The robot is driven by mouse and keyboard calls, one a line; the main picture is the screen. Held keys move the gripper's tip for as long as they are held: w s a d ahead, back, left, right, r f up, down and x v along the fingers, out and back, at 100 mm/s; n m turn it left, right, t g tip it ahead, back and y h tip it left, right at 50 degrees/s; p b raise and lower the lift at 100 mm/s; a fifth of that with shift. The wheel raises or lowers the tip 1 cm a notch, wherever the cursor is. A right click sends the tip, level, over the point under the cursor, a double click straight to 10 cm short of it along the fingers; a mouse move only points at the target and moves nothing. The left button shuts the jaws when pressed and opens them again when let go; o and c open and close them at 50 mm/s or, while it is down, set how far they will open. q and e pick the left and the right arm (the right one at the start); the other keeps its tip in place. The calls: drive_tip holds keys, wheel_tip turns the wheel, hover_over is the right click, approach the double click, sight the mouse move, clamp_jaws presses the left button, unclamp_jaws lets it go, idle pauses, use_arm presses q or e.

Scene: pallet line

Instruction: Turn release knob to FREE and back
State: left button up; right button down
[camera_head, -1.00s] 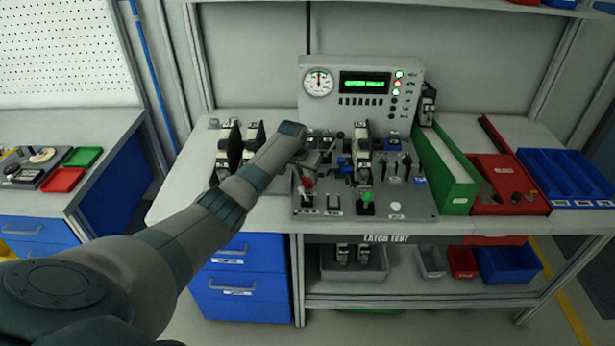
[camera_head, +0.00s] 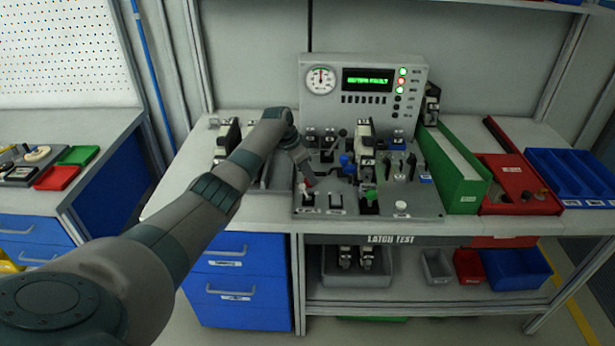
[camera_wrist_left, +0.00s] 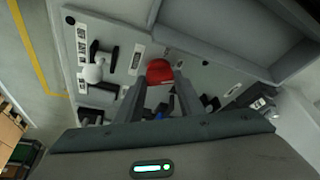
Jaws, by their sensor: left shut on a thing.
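A red knob (camera_head: 309,183) stands at the front left of the grey test panel (camera_head: 425,205). My left gripper (camera_head: 304,172) reaches down to it from behind and to the left. In the left wrist view the red knob (camera_wrist_left: 160,70) sits between the two fingertips of my left gripper (camera_wrist_left: 160,84), and the jaws are shut on it. The knob's pointer and any FREE marking are too small or hidden to read. My right gripper is not in view.
A console (camera_head: 364,90) with a gauge, green-text display and lit lamps stands behind the panel. A green bin (camera_head: 462,183) and red box (camera_head: 520,187) lie farther right.

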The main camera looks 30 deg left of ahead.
use_arm(q)
drive_tip(key=shift+r, duration=0.1)
drive_tip(key=o, duration=1.1)
drive_tip(key=shift+c, duration=0.2)
drive_tip(key=b+v, duration=0.3)
drive_tip(key=v, duration=1.4)
drive_tip(key=shift+b, duration=0.35)
drive_tip(key=shift+s, duration=0.15)
